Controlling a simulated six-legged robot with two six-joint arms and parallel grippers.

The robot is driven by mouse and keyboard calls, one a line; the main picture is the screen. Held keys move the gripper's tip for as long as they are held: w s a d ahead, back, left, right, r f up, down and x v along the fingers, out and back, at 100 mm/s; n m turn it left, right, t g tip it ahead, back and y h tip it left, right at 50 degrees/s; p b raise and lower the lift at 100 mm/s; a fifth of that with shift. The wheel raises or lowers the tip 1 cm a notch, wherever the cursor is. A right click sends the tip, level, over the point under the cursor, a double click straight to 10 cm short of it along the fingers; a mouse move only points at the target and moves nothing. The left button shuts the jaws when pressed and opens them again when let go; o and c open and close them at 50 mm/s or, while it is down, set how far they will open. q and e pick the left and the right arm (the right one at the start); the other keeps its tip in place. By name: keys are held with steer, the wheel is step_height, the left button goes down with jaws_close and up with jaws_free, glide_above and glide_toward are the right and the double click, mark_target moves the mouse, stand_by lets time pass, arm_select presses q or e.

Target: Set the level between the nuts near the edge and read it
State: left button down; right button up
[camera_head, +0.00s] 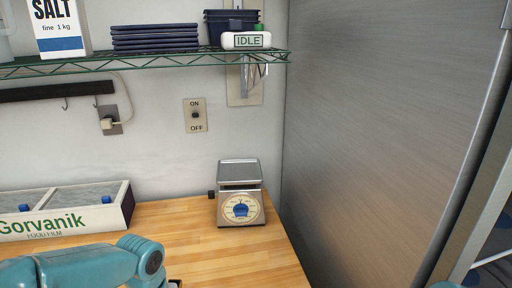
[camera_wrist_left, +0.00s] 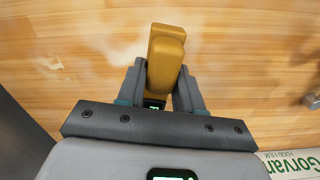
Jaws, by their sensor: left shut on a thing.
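My left gripper (camera_wrist_left: 160,88) is shut on the level (camera_wrist_left: 166,55), an ochre-yellow block with rounded edges. The level points away from the wrist over the wooden counter, and a small dark and green patch shows at its near end between the fingers. I cannot tell whether it touches the counter. In the head view my left arm enters at the bottom left, and the level is out of sight. I can make out no nuts in either view. My right gripper is not in view.
A dial scale (camera_head: 240,195) stands on the wooden counter (camera_head: 215,250) near its right edge, beside a steel door (camera_head: 390,130). A Gorvanik film box (camera_head: 118,208) is at left. A wire shelf (camera_head: 150,63) bears a salt pack (camera_head: 58,22) and a white IDLE display (camera_head: 246,41).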

arm_select(q)
steer(key=f, duration=0.1)
steer(key=w+d+f, duration=0.1)
steer(key=shift+w+d+f, duration=0.15)
steer(key=shift+d+f, duration=0.15)
steer(key=shift+f, duration=0.1)
steer(key=shift+w, duration=0.15)
steer(key=shift+r+n, duration=0.1)
steer(key=shift+n, duration=0.6)
steer(key=shift+w+r+n, duration=0.1)
steer(key=shift+r+n, duration=0.05)
steer(key=shift+n, duration=0.75)
steer(key=a+n, duration=0.1)
steer(key=n, duration=0.1)
steer(key=w+a+r+n, duration=0.1)
steer(key=n, duration=0.1)
steer(key=w+r+n+p, duration=0.1)
steer(key=n, duration=0.1)
steer(key=shift+a+r+n, duration=0.1)
steer(key=shift+a+n, duration=0.3)
steer(key=s+a+r+n+p, duration=0.1)
steer(key=a+n, duration=0.4)
steer(key=a, duration=0.5)
steer(key=s+a+r+n+p, duration=0.1)
steer(key=a+n, duration=0.4)
steer(key=a, duration=0.5)
steer(key=shift+s+p, duration=0.15)
steer(key=shift+p, duration=0.6)
